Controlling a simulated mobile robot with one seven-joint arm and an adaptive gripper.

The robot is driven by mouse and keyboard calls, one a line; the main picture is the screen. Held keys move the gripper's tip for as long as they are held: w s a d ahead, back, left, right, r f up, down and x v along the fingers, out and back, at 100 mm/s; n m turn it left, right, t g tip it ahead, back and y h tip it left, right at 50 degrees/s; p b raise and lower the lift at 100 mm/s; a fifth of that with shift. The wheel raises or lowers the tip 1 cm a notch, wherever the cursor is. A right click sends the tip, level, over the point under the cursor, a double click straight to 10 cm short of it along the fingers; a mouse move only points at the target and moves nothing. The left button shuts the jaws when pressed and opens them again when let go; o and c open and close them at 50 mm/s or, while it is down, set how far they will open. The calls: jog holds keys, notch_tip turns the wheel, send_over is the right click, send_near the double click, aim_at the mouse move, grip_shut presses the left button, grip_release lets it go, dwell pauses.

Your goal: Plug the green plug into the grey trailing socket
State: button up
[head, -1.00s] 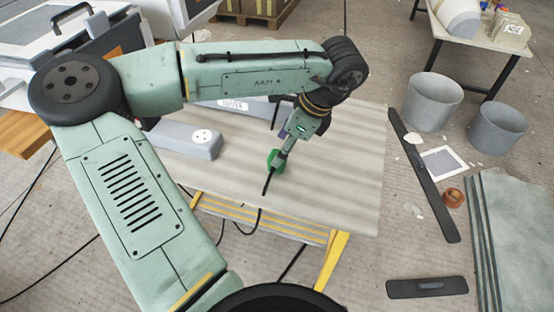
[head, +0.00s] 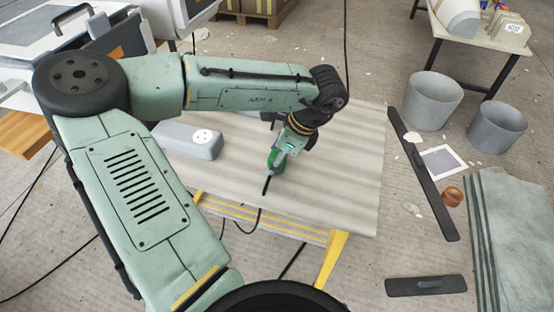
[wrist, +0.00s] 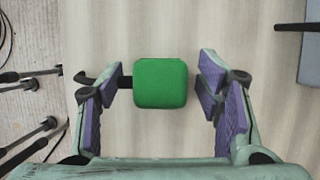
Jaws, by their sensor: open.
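The green plug (wrist: 160,83) sits between the two open fingers of my gripper (wrist: 160,92) in the wrist view, with a gap on each side. Its black cable leaves towards the left there. In the head view the gripper (head: 278,155) is down at the plug (head: 273,163) and partly hides it. The plug appears to rest on the table. The grey trailing socket (head: 187,139) lies on the table to the left of the gripper, its round white outlet facing up.
The table (head: 330,190) is bare right of the gripper. A grey block (wrist: 311,55) with a black cord beside it shows at the wrist view's right edge; I cannot tell which object it is. Buckets (head: 432,101) and a dark strip (head: 424,175) are on the floor at right.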

aim_at(273, 156)
jog(key=c, duration=1.2)
jog(key=shift+o, duration=0.2)
jog(key=shift+r, duration=0.9)
jog(key=shift+s+r+b, duration=0.4)
jog(key=shift+s+r, duration=0.05)
jog(key=shift+r, duration=0.4)
jog(key=s+a+r+b, duration=0.1)
jog(key=s, duration=1.4)
jog(key=shift+a+r, duration=0.3)
jog(key=shift+a, duration=0.1)
